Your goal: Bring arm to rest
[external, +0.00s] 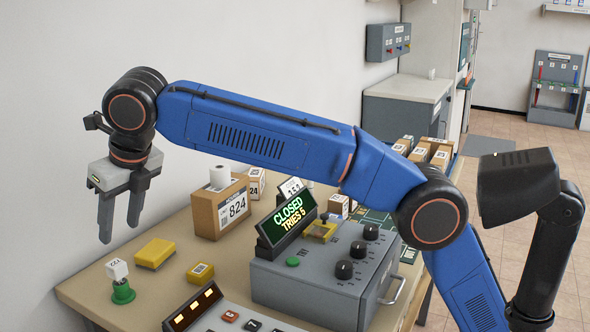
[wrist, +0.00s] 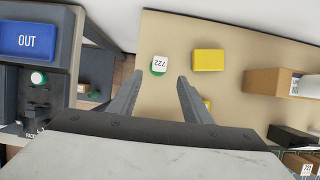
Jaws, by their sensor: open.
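My blue arm stretches across the external view from lower right to upper left, raised above the table. My gripper (external: 120,222) hangs from its end with the fingers pointing down. It is open, and nothing shows between the fingers. In the wrist view my gripper (wrist: 158,88) shows two spread fingers over the tan table (wrist: 225,25).
Below stand a green-based stamp (external: 123,291), yellow blocks (external: 155,253), a box marked 824 (external: 220,207) and a grey console (external: 320,285) with a lit "CLOSED TRIES 5" sign (external: 287,222). A white wall (external: 60,120) is behind. Tiled floor (external: 510,240) lies right.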

